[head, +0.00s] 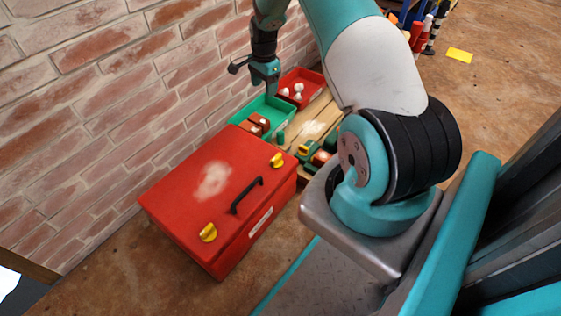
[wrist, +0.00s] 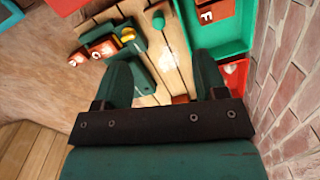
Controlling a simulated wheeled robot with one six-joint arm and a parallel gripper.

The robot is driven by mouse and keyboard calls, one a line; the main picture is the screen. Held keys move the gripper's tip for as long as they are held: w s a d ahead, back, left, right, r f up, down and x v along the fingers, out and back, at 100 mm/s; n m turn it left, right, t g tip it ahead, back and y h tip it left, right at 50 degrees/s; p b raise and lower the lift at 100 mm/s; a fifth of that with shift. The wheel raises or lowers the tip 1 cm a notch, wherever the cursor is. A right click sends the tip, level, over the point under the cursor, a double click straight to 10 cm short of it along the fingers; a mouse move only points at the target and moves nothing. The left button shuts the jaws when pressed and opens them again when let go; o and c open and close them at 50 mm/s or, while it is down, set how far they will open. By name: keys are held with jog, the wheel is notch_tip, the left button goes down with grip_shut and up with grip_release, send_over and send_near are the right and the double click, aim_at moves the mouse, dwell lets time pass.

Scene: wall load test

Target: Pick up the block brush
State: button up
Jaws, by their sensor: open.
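I cannot tell for certain which piece is the block brush. In the head view, small red-brown blocks (head: 258,122) lie in a green tray (head: 243,112), and red, green and yellow pieces (head: 318,158) lie on the wooden boards. My gripper (head: 264,82) hangs by the wall above the green tray area. In the wrist view, its two dark green fingers (wrist: 162,75) stand apart with no held object showing. A reddish-brown piece (wrist: 180,98) shows partly between them, mostly hidden by the gripper body. Red blocks (wrist: 225,12) with white marks lie in the green tray at right.
A large red toolbox (head: 190,185) with a black handle and yellow latches stands in front of the green tray. A red tray (head: 312,78) with white balls is behind it. The brick wall (head: 100,80) runs close along the left. Open floor (head: 505,75) lies at upper right.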

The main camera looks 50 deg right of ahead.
aim_at(281, 138)
jog(key=d+f+m+b, duration=0.1)
jog(key=d+f+b, duration=0.1)
jog(key=f, duration=0.5)
jog(key=s+d+f+m+b, duration=0.1)
jog(key=f+b, duration=0.3)
jog(key=f, duration=0.3)
jog(key=s+d+f+m+b, duration=0.1)
jog(key=d+f+b, duration=0.1)
jog(key=f, duration=0.5)
jog(key=shift+s+d+f+b, duration=0.15)
jog(key=shift+d+f+b, duration=0.2)
jog(key=shift+b, duration=0.25)
jog(key=f+b, duration=0.1)
jog(key=f, duration=0.1)
jog(key=f+b, duration=0.4)
jog(key=shift+w, duration=0.25)
jog(key=shift+r, duration=0.1)
jog(key=shift+c, duration=0.4)
jog(key=c, duration=1.1)
jog(key=shift+o, duration=0.2)
jog(key=shift+r, duration=0.1)
notch_tip(281, 138, up, 20)
jog(key=p, duration=1.1)
